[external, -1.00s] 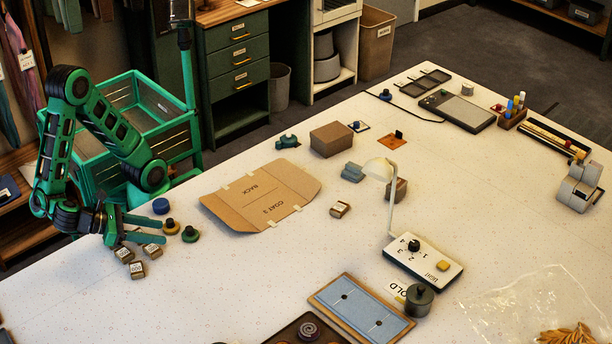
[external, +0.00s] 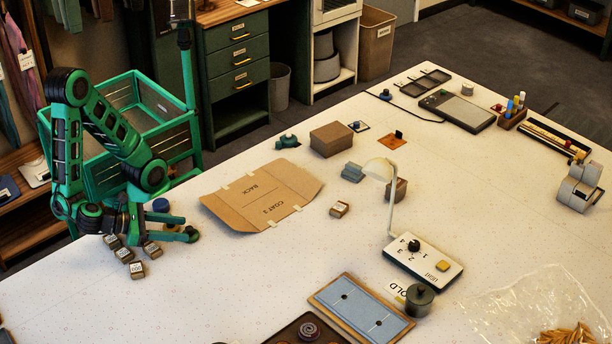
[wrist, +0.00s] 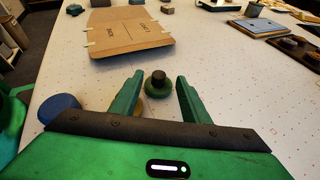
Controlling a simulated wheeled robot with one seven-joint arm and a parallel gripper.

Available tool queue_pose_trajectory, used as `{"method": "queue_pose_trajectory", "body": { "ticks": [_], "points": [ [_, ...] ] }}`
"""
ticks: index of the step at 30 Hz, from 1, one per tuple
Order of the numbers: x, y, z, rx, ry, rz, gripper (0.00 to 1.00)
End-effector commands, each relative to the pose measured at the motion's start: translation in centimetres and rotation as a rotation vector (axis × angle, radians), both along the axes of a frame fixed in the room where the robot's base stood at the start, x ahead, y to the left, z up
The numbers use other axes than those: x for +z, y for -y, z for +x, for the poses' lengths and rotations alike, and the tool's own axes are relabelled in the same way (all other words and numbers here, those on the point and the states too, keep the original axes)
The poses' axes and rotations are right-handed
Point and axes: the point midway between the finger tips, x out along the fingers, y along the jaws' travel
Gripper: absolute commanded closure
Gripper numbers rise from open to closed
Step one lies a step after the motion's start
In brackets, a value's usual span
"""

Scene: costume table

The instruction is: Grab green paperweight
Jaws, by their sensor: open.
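The green paperweight (wrist: 158,90) is a round, low disc with a dark knob on top, standing upright on the table. In the wrist view it shows in the gap between the two fingers of my gripper (wrist: 160,79), near their tips, with a gap on each side. In the external view my gripper (external: 186,229) is low over the table's left end, its fingers pointing right. The green paperweight (external: 194,234) is partly hidden there by a fingertip. My gripper is open and holds nothing.
A blue round paperweight (wrist: 60,105) sits left of my gripper. A brass one (wrist: 138,108) is partly hidden by the left finger. Small labelled blocks (external: 137,270) lie in front of my gripper. A cardboard folder (external: 262,195) lies beyond, to the right.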

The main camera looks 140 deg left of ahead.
Motion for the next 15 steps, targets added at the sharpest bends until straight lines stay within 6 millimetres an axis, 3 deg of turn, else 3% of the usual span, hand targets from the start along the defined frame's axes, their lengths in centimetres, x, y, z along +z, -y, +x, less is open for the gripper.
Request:
{"method": "queue_pose_trajectory", "body": {
  "ticks": [5, 13, 15],
  "points": [
    [-0.7, -1.5, 0.7, 0.001, 0.001, 0.001, 0.58],
    [-0.8, -1.7, 0.8, -0.001, 0.001, -0.001, 0.58],
    [-0.8, -1.7, 0.8, -0.001, 0.001, -0.001, 0.75]
  ]
}}
